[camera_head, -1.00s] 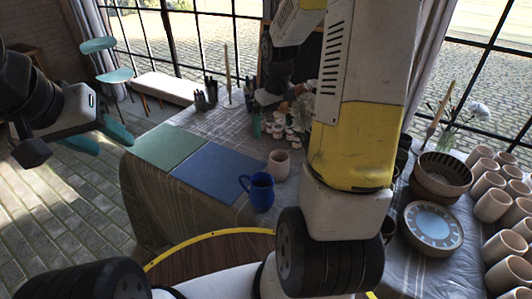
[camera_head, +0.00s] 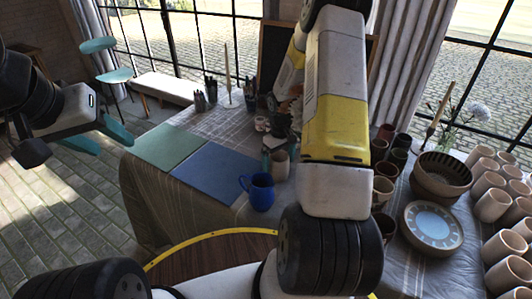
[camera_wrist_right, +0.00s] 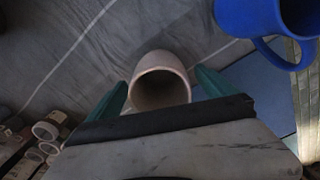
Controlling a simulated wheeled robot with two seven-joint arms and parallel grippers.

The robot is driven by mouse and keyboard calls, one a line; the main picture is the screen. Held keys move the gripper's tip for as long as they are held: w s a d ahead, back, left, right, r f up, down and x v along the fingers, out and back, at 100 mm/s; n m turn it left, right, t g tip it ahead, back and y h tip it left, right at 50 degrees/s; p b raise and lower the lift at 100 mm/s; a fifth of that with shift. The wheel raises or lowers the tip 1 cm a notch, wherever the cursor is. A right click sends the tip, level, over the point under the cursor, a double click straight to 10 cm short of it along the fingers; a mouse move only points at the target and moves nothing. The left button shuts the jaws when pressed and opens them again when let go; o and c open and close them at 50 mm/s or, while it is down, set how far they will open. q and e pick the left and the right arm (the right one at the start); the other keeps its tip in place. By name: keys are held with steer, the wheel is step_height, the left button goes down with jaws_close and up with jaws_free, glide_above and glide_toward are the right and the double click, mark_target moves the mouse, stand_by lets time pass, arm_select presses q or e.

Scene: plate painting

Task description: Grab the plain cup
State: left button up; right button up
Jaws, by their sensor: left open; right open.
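The plain beige cup (camera_head: 281,168) stands on the table just right of and behind a blue mug (camera_head: 259,192). In the right wrist view the plain cup (camera_wrist_right: 160,60) lies between the two teal fingers of my right gripper (camera_wrist_right: 161,82), with its dark opening facing the camera. My right gripper is open, with a finger on either side of the cup; I cannot tell whether they touch it. In the head view my right arm partly hides that gripper. My left gripper (camera_head: 112,138) is open and empty, off the table's left side.
The blue mug shows close by at the top right of the right wrist view (camera_wrist_right: 262,18). A green mat (camera_head: 166,146) and a blue mat (camera_head: 215,172) lie left of the cup. A bowl (camera_head: 442,172), a plate (camera_head: 432,226) and several beige cups (camera_head: 492,205) fill the right side.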

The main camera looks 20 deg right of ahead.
steer(key=shift+f, duration=0.3)
steer(key=shift+r, duration=0.1)
steer(key=c, duration=1.8)
